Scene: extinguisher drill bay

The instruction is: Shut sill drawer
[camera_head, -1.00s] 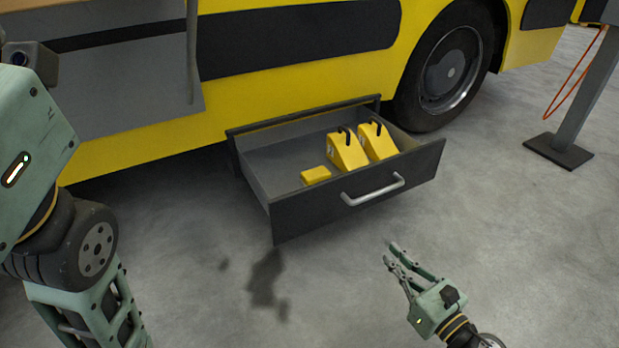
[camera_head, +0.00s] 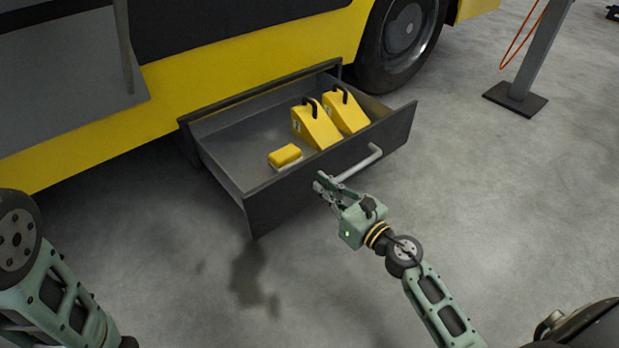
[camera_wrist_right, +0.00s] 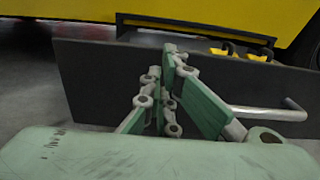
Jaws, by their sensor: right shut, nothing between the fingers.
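The sill drawer (camera_head: 290,194) is dark grey and stands pulled out from under the yellow vehicle. Its silver bar handle (camera_head: 357,164) is on the front panel. The drawer front (camera_wrist_right: 95,85) also fills much of the right wrist view, with the handle (camera_wrist_right: 270,114) to the right of the fingers. My right gripper (camera_head: 322,183) is shut and empty, close in front of the drawer front near the handle's left end. I cannot tell whether it touches the panel. In the wrist view its fingers (camera_wrist_right: 168,62) are together. My left arm shows at the lower left, but its gripper is out of view.
Two yellow wedge blocks with black handles (camera_head: 314,125) (camera_head: 345,112) and a small yellow block (camera_head: 285,156) lie in the drawer. A wheel (camera_head: 404,35) is behind it to the right. A grey post on a dark base (camera_head: 515,98) stands farther right. The floor in front is clear.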

